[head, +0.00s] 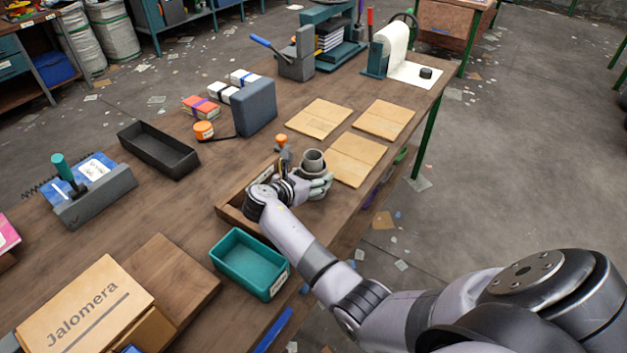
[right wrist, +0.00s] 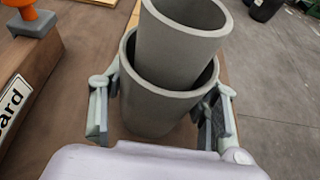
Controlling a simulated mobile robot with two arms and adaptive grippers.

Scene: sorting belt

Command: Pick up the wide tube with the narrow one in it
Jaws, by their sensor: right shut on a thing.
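The wide grey tube (right wrist: 150,108) stands between the two fingers of my right gripper (right wrist: 160,100), which is shut on it from both sides. The narrow grey tube (right wrist: 180,42) sits inside the wide one and sticks out above its rim, leaning slightly. In the head view the narrow tube (head: 313,159) shows above my right gripper (head: 314,183), at the right end of the wooden tray. The gripper hides most of the wide tube there. I cannot tell whether the wide tube's base touches anything. My left gripper is not in view.
The wooden tray (head: 233,212) lies under my right forearm, with an orange-topped tool (head: 282,143) behind the hand. A teal bin (head: 243,280) stands in front. Cardboard sheets (head: 358,157) lie close to the right. A black tray (head: 158,150) is at left.

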